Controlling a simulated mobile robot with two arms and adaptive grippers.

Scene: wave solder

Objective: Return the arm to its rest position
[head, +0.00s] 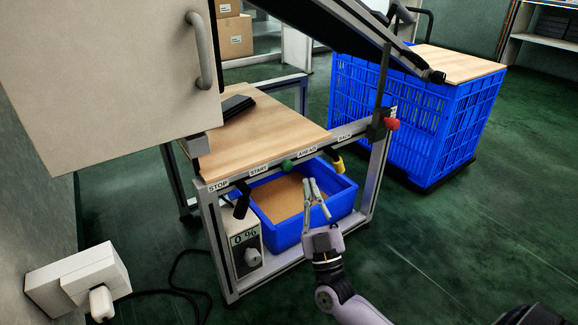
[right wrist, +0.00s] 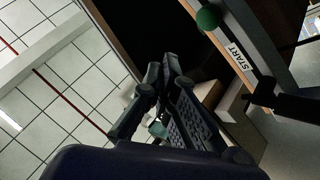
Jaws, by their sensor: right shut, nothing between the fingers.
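My right arm (head: 352,304) comes up from the bottom of the head view. Its gripper (head: 311,186) is shut and empty, its fingers pointing up in front of the blue bin under the workbench. In the right wrist view the shut fingers (right wrist: 165,66) show against a dark background, with nothing between them. My left gripper is in neither view.
Below are the blue bin (head: 341,202) and a display box (head: 245,243). A blue crate (head: 425,130) stands behind right. Floor at right is clear.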

